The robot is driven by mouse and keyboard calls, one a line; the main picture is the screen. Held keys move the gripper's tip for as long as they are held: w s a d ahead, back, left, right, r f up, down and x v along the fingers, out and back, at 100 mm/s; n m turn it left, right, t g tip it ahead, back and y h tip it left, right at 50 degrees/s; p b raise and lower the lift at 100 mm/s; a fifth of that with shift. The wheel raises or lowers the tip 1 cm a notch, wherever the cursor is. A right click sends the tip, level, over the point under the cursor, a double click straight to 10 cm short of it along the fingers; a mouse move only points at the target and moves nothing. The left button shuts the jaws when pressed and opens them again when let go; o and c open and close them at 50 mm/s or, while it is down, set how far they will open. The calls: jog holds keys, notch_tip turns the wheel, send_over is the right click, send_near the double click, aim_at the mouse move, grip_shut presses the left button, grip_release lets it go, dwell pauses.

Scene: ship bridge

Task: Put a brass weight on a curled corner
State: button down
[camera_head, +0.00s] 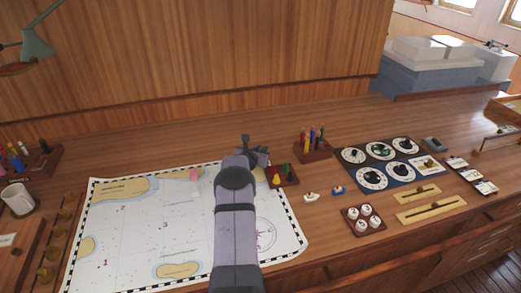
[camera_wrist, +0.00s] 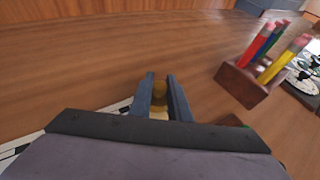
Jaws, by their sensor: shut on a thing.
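My gripper (camera_head: 256,149) is over the desk near the chart's far right corner. In the wrist view my gripper (camera_wrist: 160,84) is shut on a brass weight (camera_wrist: 159,91), which shows between the two fingers. I cannot tell whether the weight touches anything below. The white chart (camera_head: 130,225) lies flat over most of its visible area. Its far right corner is hidden behind my arm, and no curl is clear at the corners that show. Several more brass weights (camera_head: 55,252) stand in a row on a wooden rack left of the chart.
A pen block (camera_head: 313,150) stands right of my gripper; it also shows in the wrist view (camera_wrist: 243,86). A small tray (camera_head: 289,176) is close beside my arm. Dial panels (camera_head: 372,180) lie further right. A mug (camera_head: 18,200) stands at the left. The desk behind the chart is clear.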

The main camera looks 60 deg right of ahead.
jog(key=shift+f, duration=0.2)
jog(key=shift+f, duration=0.15)
jog(key=c, duration=1.7)
grip_release()
jog(key=shift+o, duration=0.2)
jog(key=shift+a, duration=0.1)
jog(key=shift+b+v, duration=2.2)
jog(key=shift+v, duration=3.8)
